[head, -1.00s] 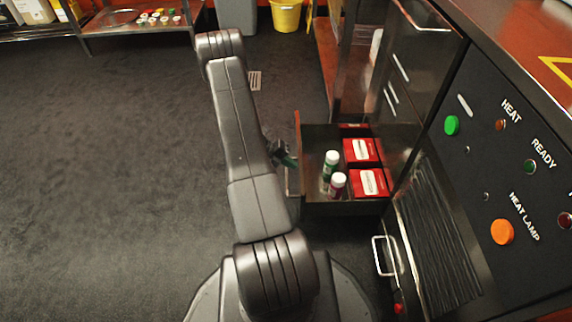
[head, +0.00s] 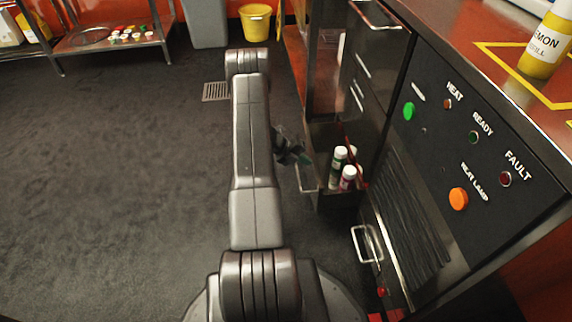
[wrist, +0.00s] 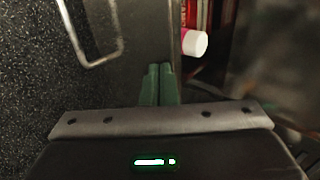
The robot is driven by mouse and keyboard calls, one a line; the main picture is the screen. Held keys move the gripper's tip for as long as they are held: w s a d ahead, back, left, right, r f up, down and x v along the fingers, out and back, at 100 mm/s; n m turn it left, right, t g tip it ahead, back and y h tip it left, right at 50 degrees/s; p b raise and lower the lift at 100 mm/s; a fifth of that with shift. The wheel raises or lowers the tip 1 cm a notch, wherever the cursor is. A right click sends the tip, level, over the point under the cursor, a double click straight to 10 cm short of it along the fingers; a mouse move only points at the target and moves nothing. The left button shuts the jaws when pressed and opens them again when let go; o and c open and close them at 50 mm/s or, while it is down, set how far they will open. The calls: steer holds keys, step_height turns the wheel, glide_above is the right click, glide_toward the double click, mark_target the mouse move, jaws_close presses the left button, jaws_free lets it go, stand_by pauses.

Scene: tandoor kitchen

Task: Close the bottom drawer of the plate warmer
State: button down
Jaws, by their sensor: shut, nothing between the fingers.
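The plate warmer's low drawer (head: 337,199) is partly open, sticking out to the left of the steel cabinet (head: 385,75). White-capped bottles (head: 335,168) stand in it, with something red behind them. My gripper (head: 303,159) is shut and empty at the outer side of the drawer front. In the wrist view my closed green fingertips (wrist: 157,72) are at the drawer front (wrist: 150,30); I cannot tell whether they touch it.
A control panel (head: 480,150) with lit buttons is on the right. Another handle (head: 362,243) sticks out lower down. A yellow bucket (head: 255,22) and a low steel table (head: 105,38) stand at the back. The dark floor (head: 110,180) on the left is clear.

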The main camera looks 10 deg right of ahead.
steer(key=d, duration=1.6)
steer(key=shift+s+d, duration=0.35)
steer(key=shift+d+r, duration=0.1)
steer(key=shift+r, duration=0.05)
steer(key=a+r+p, duration=0.4)
steer(key=a+r, duration=0.2)
steer(key=a, duration=0.6)
steer(key=shift+w+r, duration=0.3)
